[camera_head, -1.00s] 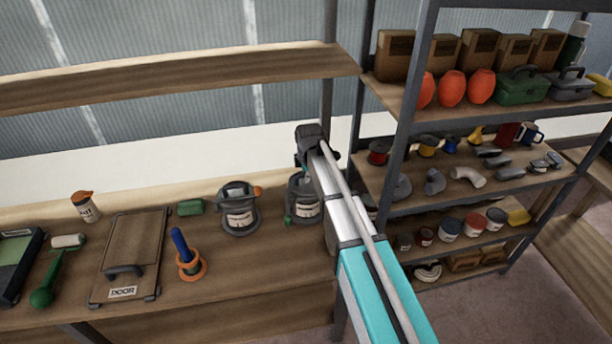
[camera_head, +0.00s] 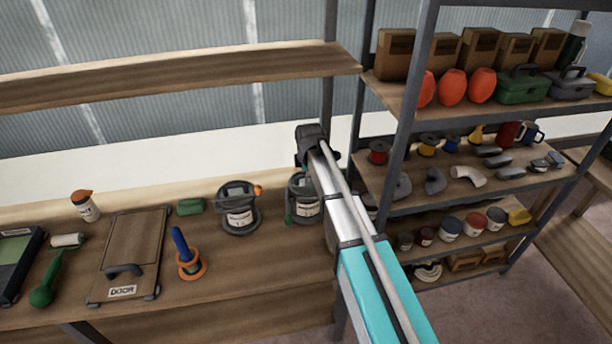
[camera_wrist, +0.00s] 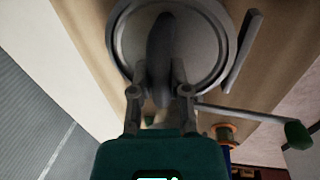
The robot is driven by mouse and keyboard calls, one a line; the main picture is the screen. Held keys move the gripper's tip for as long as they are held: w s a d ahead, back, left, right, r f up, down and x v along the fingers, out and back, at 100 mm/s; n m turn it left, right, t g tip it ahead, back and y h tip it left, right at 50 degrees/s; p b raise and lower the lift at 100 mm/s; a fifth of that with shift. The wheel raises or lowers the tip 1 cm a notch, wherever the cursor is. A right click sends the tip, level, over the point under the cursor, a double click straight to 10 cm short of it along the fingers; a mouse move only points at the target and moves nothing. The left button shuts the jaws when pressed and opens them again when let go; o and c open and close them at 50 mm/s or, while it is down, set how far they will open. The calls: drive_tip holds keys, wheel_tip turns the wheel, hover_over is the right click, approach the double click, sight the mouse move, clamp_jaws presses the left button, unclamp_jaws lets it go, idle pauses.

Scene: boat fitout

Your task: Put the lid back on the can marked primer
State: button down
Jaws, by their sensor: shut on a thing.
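My gripper (camera_wrist: 160,92) is shut on the dark upright grip (camera_wrist: 161,48) of a round grey lid (camera_wrist: 205,40) in the wrist view. In the head view my gripper is mostly hidden behind my arm, above the right-hand grey can (camera_head: 305,208) on the bench. That can has a pale label too small to read. I cannot tell whether the lid touches the can's rim. A second grey can (camera_head: 240,216), also with an unreadable pale label, stands to its left with an orange-ended tool (camera_head: 257,190) at its top.
A green-handled tool (camera_wrist: 297,134) is close beside the lid. A metal shelf post (camera_head: 400,130) stands right of my arm.

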drive_tip(key=shift+f, duration=0.1)
idle(0.4)
drive_tip(key=c, duration=0.5)
unclamp_jaws()
drive_tip(key=shift+o, duration=0.2)
drive_tip(key=o, duration=0.4)
drive_tip(key=shift+r+p, duration=3.4)
drive_tip(key=shift+r, duration=0.15)
